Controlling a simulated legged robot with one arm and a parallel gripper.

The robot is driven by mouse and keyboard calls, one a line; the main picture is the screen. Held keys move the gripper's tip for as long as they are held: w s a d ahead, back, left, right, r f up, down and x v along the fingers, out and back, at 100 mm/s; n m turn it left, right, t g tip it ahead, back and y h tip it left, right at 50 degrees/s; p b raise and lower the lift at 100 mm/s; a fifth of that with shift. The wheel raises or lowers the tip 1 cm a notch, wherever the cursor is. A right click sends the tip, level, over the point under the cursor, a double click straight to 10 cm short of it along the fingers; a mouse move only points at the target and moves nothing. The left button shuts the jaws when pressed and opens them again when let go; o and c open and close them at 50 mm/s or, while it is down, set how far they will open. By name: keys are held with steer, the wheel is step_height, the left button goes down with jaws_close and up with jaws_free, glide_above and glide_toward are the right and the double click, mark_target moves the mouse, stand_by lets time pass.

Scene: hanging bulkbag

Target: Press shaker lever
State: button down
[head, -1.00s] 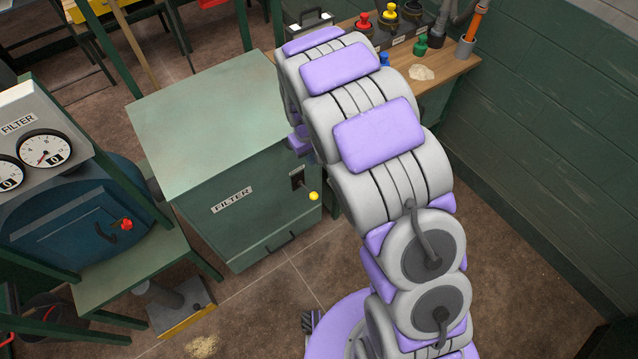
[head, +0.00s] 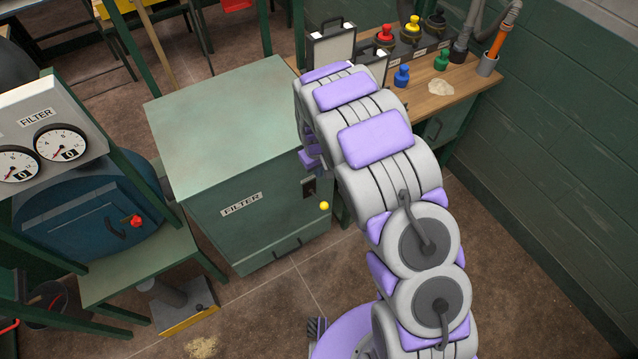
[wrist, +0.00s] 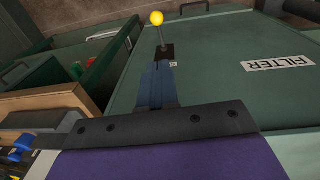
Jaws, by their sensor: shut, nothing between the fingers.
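The shaker lever has a yellow ball knob (head: 324,206) and sticks out from a dark slot on the front of the green filter cabinet (head: 215,130). In the wrist view the knob (wrist: 157,18) tops a short rod rising out of the slot, near the top middle. My gripper (wrist: 158,75) is shut and empty. Its fingertips point toward the lever's base and overlap the slot's lower edge in the picture; I cannot tell if they touch. The knob stands clear beyond the tips. In the head view my arm hides most of the gripper.
A wooden bench (head: 470,85) with colored bottles and cases stands behind my arm. A blue vessel (head: 90,215) with gauges on a green frame is at left. A green block wall (head: 570,130) bounds the right. The floor before the cabinet is clear.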

steer(key=b, duration=0.4)
glide_toward(321, 202)
step_height(321, 202, down, 5)
steer(key=shift+d+f, duration=0.1)
steer(key=shift+d, duration=0.05)
